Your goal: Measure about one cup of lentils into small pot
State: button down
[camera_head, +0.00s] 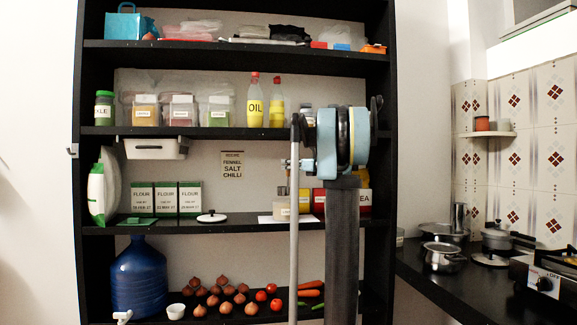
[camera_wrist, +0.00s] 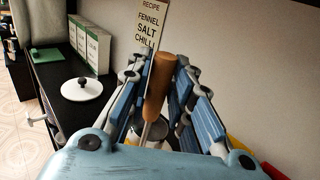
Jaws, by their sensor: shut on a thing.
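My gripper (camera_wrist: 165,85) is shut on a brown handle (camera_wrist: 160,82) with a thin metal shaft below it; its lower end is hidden. In the head view my gripper (camera_head: 287,165) is above the middle shelf, in front of the back wall. A tan-filled tub (camera_head: 282,208) stands on that shelf below it. A grey round metal rim (camera_wrist: 150,130) shows below the handle in the wrist view. Labelled food tubs (camera_head: 182,112) stand on the shelf above, their labels too small to read. A small metal pot (camera_head: 443,258) is on the counter at the right.
A white lid (camera_head: 211,217) with a dark knob lies on the middle shelf, beside flour boxes (camera_head: 165,199). Red and yellow tins (camera_head: 326,200) stand behind my arm. Other pots (camera_head: 497,238) and a stove (camera_head: 545,284) are at the right. Onions and tomatoes (camera_head: 230,295) lie lower.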

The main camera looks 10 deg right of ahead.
aim_at(288, 187)
notch_tip(288, 187, down, 10)
dwell(1.1)
dwell(1.1)
jog(key=shift+r, duration=5.65)
jog(key=shift+s, duration=0.1)
